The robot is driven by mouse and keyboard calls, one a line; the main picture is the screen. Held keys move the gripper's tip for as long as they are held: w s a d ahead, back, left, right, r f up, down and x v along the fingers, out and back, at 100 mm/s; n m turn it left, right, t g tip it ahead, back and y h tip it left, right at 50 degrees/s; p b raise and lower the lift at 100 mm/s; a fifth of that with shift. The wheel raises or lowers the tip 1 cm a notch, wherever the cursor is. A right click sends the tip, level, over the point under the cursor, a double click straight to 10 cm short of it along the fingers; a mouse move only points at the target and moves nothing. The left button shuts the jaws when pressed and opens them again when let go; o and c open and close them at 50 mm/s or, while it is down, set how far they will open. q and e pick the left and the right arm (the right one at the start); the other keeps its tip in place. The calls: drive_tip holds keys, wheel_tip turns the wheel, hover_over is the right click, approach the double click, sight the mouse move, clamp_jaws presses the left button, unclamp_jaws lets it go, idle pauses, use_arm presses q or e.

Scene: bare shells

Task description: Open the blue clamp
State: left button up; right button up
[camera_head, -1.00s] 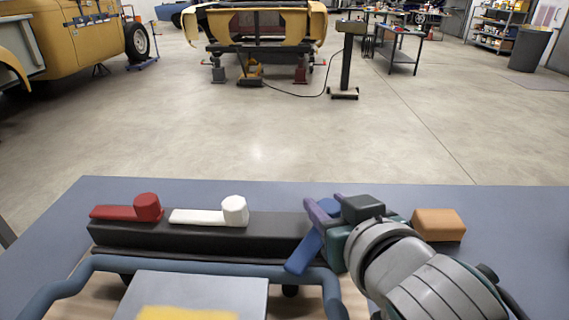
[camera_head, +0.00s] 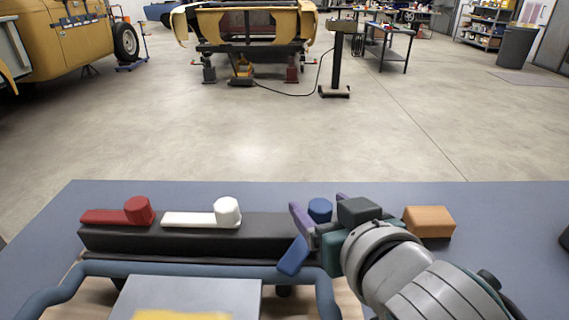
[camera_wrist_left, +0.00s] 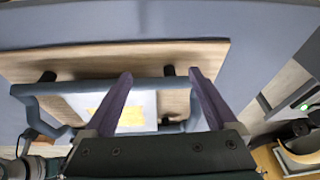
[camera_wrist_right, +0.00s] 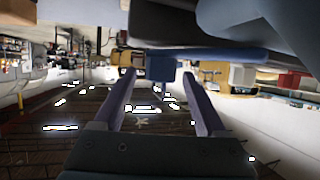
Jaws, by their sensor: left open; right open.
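The blue clamp shows in the head view as a round blue knob (camera_head: 320,209) and a blue lever end (camera_head: 292,258) that slants toward me over the front of the black bar. Its middle is hidden behind my right gripper (camera_head: 320,208). The right gripper is open, with its purple fingers on either side of the knob; I cannot tell whether they touch it. In the right wrist view the blue knob (camera_wrist_right: 160,68) shows between the open fingertips (camera_wrist_right: 162,80). My left gripper (camera_wrist_left: 162,77) is open and empty over the blue-railed fixture; it is outside the head view.
The black bar (camera_head: 180,239) also carries a red clamp (camera_head: 137,210) and a white clamp (camera_head: 227,212), both lying along it. An orange block (camera_head: 430,221) is right of my right gripper. A blue tube rail (camera_head: 190,268) and a grey plate (camera_head: 190,293) are nearer me.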

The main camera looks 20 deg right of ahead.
use_arm(q)
drive_tip(key=shift+r+p, duration=0.65)
drive_tip(key=shift+r, duration=0.15)
use_arm(e)
drive_tip(key=v, duration=0.9)
use_arm(q)
drive_tip(key=shift+d, duration=0.1)
